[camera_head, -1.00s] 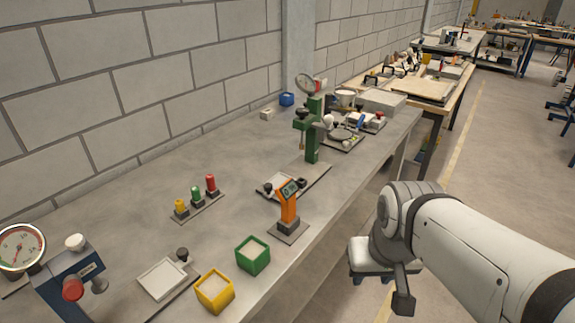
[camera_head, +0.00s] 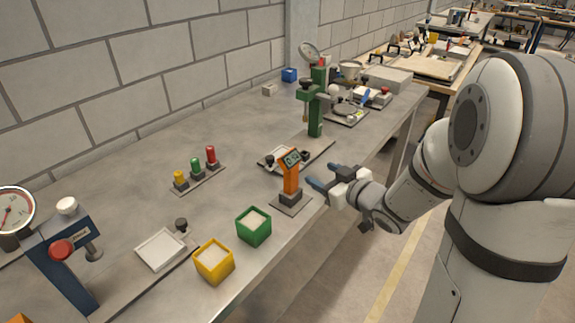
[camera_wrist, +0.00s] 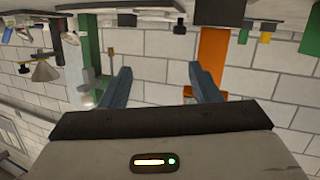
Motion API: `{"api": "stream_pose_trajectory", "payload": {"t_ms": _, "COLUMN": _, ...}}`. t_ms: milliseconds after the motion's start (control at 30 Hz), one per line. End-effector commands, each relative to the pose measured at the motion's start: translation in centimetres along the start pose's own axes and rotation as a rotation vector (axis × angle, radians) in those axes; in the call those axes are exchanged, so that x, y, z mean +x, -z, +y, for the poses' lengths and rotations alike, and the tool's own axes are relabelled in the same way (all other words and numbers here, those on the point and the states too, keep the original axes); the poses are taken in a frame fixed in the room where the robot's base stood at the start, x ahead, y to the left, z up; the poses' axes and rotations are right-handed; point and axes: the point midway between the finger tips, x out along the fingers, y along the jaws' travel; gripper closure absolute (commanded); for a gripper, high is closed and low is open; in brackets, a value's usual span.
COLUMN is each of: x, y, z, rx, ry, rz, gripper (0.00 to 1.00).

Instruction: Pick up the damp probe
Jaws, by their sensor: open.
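The damp probe (camera_head: 290,172) appears to be the orange handheld device with a small dark display at its top. It stands upright in a dark block on a grey base plate (camera_head: 291,204) near the bench's front edge. My gripper (camera_head: 320,180) is open and empty, just right of the probe, with its fingers pointing toward it. In the wrist view, which is upside down, the orange probe (camera_wrist: 213,48) is behind the right finger, to the right of the gap between the fingertips (camera_wrist: 160,68). I see no contact.
A green press stand (camera_head: 316,112) rises behind the probe. A green box (camera_head: 253,226) and a yellow box (camera_head: 214,262) stand nearer. Yellow, green and red pegs (camera_head: 196,168) stand left. The grey bench (camera_head: 130,195) is clear between them.

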Motion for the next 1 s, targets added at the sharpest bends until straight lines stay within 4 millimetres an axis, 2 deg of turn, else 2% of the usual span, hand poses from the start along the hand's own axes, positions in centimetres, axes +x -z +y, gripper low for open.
{"api": "stream_pose_trajectory", "payload": {"t_ms": 33, "x": 0.4, "y": -0.5, "z": -0.9, "rx": 0.014, "ry": 0.058, "rz": 0.046, "gripper": 0.44}}
{"api": "stream_pose_trajectory", "payload": {"t_ms": 200, "x": 0.3, "y": -0.3, "z": -3.5, "rx": 0.063, "ry": 0.216, "rz": 0.185, "gripper": 0.44}}
{"api": "stream_pose_trajectory", "payload": {"t_ms": 433, "x": 0.4, "y": 0.2, "z": -4.9, "rx": 0.096, "ry": 0.301, "rz": 0.255, "gripper": 0.44}}
{"api": "stream_pose_trajectory", "payload": {"t_ms": 867, "x": 5.2, "y": 2.6, "z": -6.1, "rx": 0.096, "ry": 0.302, "rz": 0.256, "gripper": 0.44}}
{"api": "stream_pose_trajectory", "payload": {"t_ms": 1000, "x": 6.7, "y": 2.8, "z": -6.5, "rx": 0.097, "ry": 0.300, "rz": 0.255, "gripper": 0.44}}
